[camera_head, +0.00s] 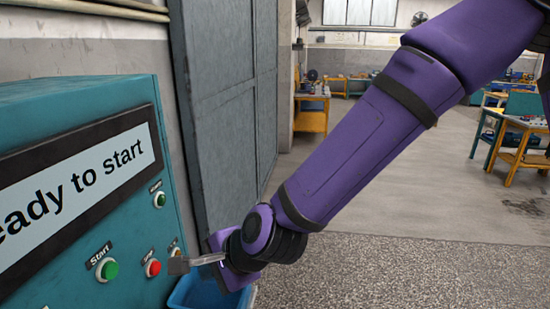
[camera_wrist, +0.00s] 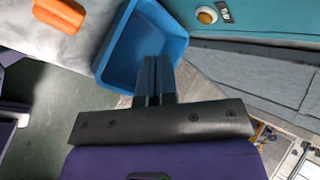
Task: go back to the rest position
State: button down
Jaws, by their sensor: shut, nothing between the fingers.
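My gripper (camera_head: 180,265) is at the end of my purple arm, just in front of the teal control panel (camera_head: 60,90) in the head view. Its fingers point left, near the red button (camera_head: 153,268); the head view does not settle whether they touch the panel. In the wrist view my gripper (camera_wrist: 154,65) shows its two dark fingers together with nothing between them. The panel carries a green start button (camera_head: 107,270), another green button (camera_head: 160,199) higher up, and a display reading "eady to start". A yellow button (camera_wrist: 207,15) shows in the wrist view, partly hidden in the head view.
A blue bin (camera_head: 195,292) stands below my gripper, beside the panel; it also shows in the wrist view (camera_wrist: 176,47). A grey metal door (camera_head: 225,100) is behind the panel. An orange object (camera_wrist: 60,13) lies at the wrist view's upper left. Open floor extends to the right.

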jog(key=w+d+r+n+t+h, duration=0.15)
jog(key=d+r, duration=0.25)
jog(key=d, duration=0.4)
jog(key=w+d+r+n+h, duration=0.2)
jog(key=d+r+n, duration=0.1)
jog(key=d, duration=0.5)
jog(key=w+d+r+n+t+h, duration=0.15)
jog(key=d+r, duration=0.25)
jog(key=d, duration=0.4)
jog(key=s+d+r+h, duration=0.1)
jog(key=s+d+r, duration=0.1)
jog(key=s+d, duration=0.2)
jog(key=s+d+r+n+h, duration=0.1)
jog(key=s+d+r, duration=0.2)
jog(key=d, duration=0.7)
jog(key=s+d+r+n+h, duration=0.1)
jog(key=s+d+r, duration=0.2)
jog(key=s+d, duration=0.2)
jog(key=shift+s+d+r+g, duration=0.3)
jog(key=shift+s+d, duration=0.1)
jog(key=shift+d, duration=0.7)
